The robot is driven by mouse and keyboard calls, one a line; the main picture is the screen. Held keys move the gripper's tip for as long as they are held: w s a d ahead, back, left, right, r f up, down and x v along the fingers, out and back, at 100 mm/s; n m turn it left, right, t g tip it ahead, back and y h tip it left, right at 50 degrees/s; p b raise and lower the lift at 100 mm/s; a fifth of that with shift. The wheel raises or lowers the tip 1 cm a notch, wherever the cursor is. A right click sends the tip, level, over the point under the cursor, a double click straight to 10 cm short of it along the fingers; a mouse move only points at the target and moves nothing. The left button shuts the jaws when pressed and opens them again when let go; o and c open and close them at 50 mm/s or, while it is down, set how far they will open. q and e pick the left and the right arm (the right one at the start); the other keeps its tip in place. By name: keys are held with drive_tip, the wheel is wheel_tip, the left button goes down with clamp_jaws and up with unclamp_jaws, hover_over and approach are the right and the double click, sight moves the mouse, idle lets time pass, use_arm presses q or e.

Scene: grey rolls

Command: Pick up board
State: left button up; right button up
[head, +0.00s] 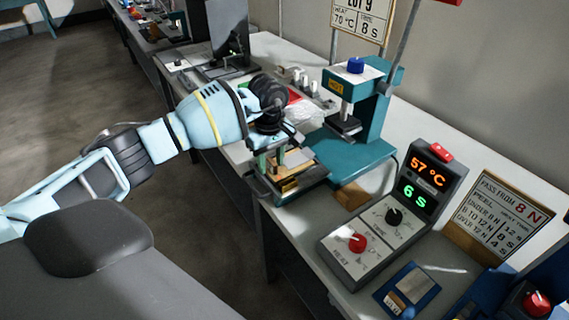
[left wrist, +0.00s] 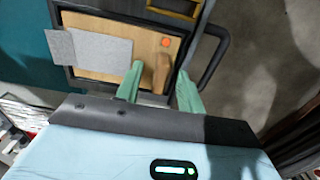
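A light wooden board (left wrist: 118,24) lies in a dark-framed tray (left wrist: 68,78) in the left wrist view. A grey rectangular piece (left wrist: 92,48) lies across it, and an orange dot marks it near one edge. A wooden tab or handle (left wrist: 162,74) stands out from the board's near side. My left gripper (left wrist: 160,72) is open, with one green finger on each side of this tab and small gaps visible. In the head view my left gripper (head: 270,163) is low over the board (head: 289,184), partly hiding it. My right gripper is not in view.
A teal press (head: 350,150) stands right behind the tray. A control box (head: 395,215) reading 57 °C and 6 S is to the right, with a blue device (head: 407,290) before it. Signs, small weights and a dark upright panel (head: 228,30) stand farther back. The bench's left side borders open floor.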

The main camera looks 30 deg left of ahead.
use_arm(q)
clamp_jaws()
drive_tip(key=shift+r, duration=0.1)
idle(0.3)
drive_tip(key=shift+r, duration=0.5)
wheel_tip(320, 180, up, 2)
drive_tip(key=shift+r, duration=0.2)
drive_tip(key=s+d+r, duration=0.1)
drive_tip(key=s+d, duration=0.7)
drive_tip(key=s, duration=0.5)
drive_tip(key=shift+s+r+b, duration=0.2)
drive_tip(key=shift+s+b, duration=0.2)
drive_tip(key=shift+b, duration=0.05)
